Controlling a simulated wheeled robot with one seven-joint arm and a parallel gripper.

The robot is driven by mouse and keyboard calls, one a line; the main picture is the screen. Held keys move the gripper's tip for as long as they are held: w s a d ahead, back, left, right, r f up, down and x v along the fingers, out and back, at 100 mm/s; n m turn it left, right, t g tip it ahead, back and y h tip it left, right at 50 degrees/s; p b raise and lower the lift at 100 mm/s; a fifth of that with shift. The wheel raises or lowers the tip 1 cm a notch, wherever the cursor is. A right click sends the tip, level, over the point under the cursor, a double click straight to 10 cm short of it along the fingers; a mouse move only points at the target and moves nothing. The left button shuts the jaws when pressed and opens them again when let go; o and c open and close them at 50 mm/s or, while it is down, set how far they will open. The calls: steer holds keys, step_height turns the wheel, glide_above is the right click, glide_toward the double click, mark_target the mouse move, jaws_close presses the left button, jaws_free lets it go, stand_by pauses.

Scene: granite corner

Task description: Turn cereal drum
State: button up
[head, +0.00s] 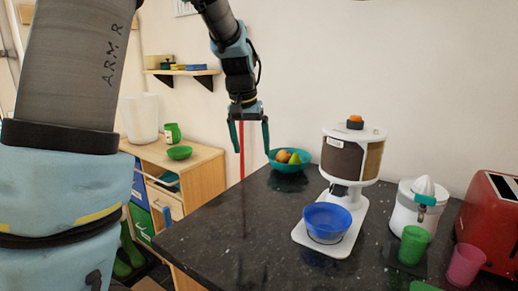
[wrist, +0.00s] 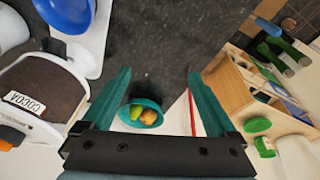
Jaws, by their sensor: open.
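The cereal drum (head: 351,158) is a white-framed dispenser with brown contents on a white stand on the dark counter. An orange knob (head: 355,118) sits on top of it. In the wrist view the drum (wrist: 45,85) is at the left, with a label reading COCOA. A blue bowl (head: 327,222) stands on the dispenser's base (head: 347,238), below the drum. My gripper (head: 250,149) is open and empty, pointing down, to the left of the drum and apart from it. Its two teal fingers also show in the wrist view (wrist: 155,75).
A teal fruit bowl (head: 288,167) stands at the counter's back edge, near my gripper in the picture. A juicer (head: 415,208), a red toaster (head: 490,215), a green cup (head: 413,245) and a pink cup (head: 465,265) stand right. The counter's left part (head: 235,235) is clear.

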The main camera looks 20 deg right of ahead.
steer(key=shift+s+a+f, duration=0.25)
steer(key=shift+a+f, duration=0.05)
steer(key=shift+a, duration=0.15)
